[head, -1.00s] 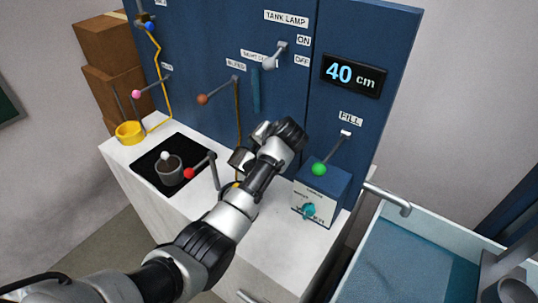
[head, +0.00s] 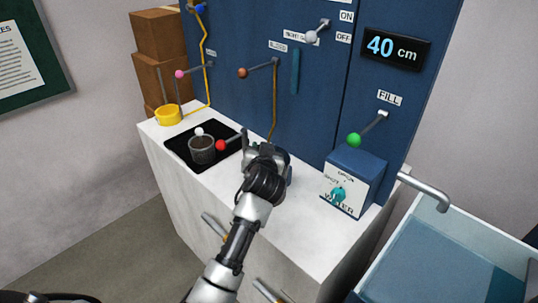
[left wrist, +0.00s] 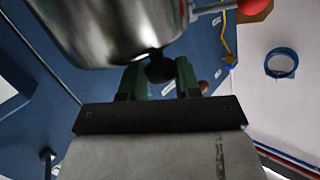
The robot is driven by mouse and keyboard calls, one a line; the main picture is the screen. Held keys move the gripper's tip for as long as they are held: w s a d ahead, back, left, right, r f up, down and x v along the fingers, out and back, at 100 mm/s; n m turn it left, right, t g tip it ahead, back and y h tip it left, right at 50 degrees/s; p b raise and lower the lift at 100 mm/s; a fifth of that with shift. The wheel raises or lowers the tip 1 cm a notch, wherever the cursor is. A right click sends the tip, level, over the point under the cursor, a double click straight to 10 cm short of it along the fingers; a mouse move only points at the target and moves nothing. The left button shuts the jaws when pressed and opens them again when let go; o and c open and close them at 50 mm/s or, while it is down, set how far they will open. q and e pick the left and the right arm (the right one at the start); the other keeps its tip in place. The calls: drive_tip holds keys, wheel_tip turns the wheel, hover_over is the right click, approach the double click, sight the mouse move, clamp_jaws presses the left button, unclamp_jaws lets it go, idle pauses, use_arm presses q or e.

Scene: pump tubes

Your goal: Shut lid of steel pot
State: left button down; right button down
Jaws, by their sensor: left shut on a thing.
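A shiny steel vessel, which looks like the steel pot (left wrist: 115,25), fills the upper left of the left wrist view. In the head view only bits of steel (head: 262,155) show at the end of my left arm, and the arm hides most of it. My left gripper (left wrist: 160,75) is shut on a small black knob (left wrist: 160,66) at the steel's lower edge. I cannot tell how far open the lid is. My right gripper is not in view.
A grey cup (head: 202,154) with a white ball stands on a black mat (head: 180,158) at left. A red-knobbed lever (head: 221,145) is close beside my gripper. A water box (head: 350,183) stands right; the counter between (head: 300,215) is clear. A blue-floored tray (head: 430,255) lies right.

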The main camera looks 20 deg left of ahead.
use_arm(q)
drive_tip(key=f+b, duration=0.1)
drive_tip(key=s+n+t+b, duration=0.1)
drive_tip(key=shift+s+a+f+b, duration=0.1)
drive_tip(key=shift+a+f+b, duration=0.2)
drive_tip(key=shift+a+f, duration=0.05)
drive_tip(key=shift+s+a+t+b, duration=0.1)
drive_tip(key=shift+s+t+b, duration=0.15)
drive_tip(key=shift+b, duration=0.2)
drive_tip(key=c, duration=1.1)
unclamp_jaws()
drive_tip(key=shift+w, duration=0.1)
drive_tip(key=o, duration=0.3)
drive_tip(key=shift+w+a+f, duration=0.1)
drive_tip(key=shift+f, duration=0.1)
